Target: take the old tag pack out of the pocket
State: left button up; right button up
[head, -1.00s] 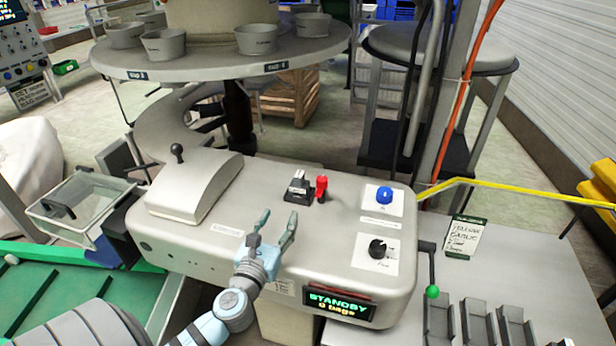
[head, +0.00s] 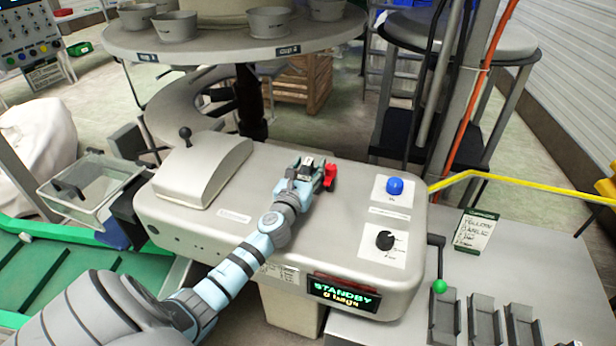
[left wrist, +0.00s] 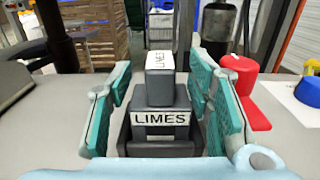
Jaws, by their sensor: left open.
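The old tag pack (left wrist: 160,78) is a small white-topped block standing in a dark pocket (left wrist: 160,125) with a "LIMES" label, seen in the left wrist view. It also shows in the head view as a small white top (head: 308,161) on the grey machine. My left gripper (head: 305,170) is open, with its teal-padded fingers (left wrist: 158,100) on either side of the pack and pocket. Gaps show between the pads and the pack. The fingers partly hide the pocket in the head view. My right gripper is not in view.
A red lever (head: 330,174) stands close right of the pocket, also in the left wrist view (left wrist: 238,110). A blue button (head: 394,187) and black knob (head: 385,240) lie farther right. The display (head: 343,292) reads "STANDBY". A round table (head: 210,45) stands behind.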

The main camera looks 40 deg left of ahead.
pick_arm(q)
jog(key=shift+d, duration=0.1)
grip_shut()
jog(key=shift+r, duration=0.15)
